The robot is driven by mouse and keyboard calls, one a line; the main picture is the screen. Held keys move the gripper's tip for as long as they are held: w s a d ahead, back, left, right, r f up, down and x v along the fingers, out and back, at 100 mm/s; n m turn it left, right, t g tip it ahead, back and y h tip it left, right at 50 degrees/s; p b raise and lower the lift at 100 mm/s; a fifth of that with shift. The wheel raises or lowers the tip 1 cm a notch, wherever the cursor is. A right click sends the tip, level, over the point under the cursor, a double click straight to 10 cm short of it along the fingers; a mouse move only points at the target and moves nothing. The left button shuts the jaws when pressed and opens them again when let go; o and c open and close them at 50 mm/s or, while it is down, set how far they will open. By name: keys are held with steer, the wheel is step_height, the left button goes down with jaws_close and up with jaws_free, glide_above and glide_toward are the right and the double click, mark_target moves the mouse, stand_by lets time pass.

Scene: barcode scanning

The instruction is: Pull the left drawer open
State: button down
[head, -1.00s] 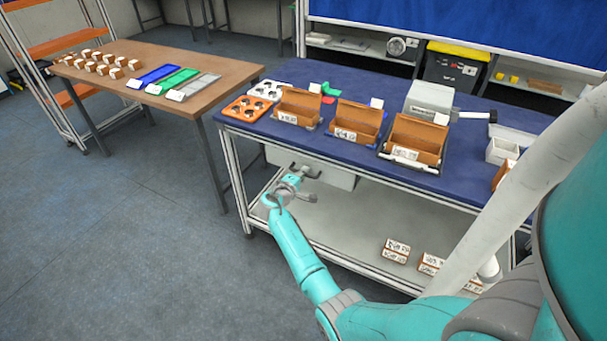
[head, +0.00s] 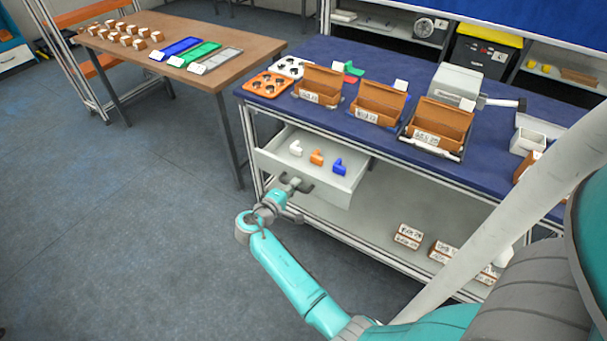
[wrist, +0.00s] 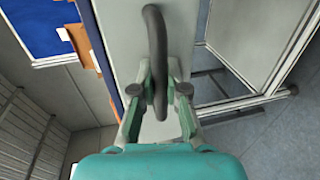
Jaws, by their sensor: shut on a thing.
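The left drawer (head: 343,184) is a light grey box under the blue workbench top, and it stands partly pulled out. Inside it lie a white, an orange and a blue pipe-like piece (head: 317,157). Its dark bar handle (head: 304,187) is on the front face. My gripper (head: 292,188) is at that handle. In the wrist view my gripper (wrist: 160,92) has its two fingers on either side of the dark curved handle (wrist: 157,50), shut on it, with the pale drawer front (wrist: 125,30) right behind.
The blue workbench top (head: 330,115) above holds several brown bins, a grey device (head: 455,85) and an orange tray (head: 267,84). A lower shelf (head: 390,215) holds several small labelled boxes. A wooden table (head: 185,35) stands at the left. The floor in front is clear.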

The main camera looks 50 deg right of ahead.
steer(key=shift+f+v, duration=0.2)
steer(key=shift+v, duration=0.7)
steer(key=shift+f+v, duration=0.15)
steer(key=shift+v, duration=0.75)
steer(key=c, duration=1.2)
jaws_free()
steer(key=shift+a, duration=0.1)
steer(key=v, duration=1.2)
steer(key=shift+s, duration=0.1)
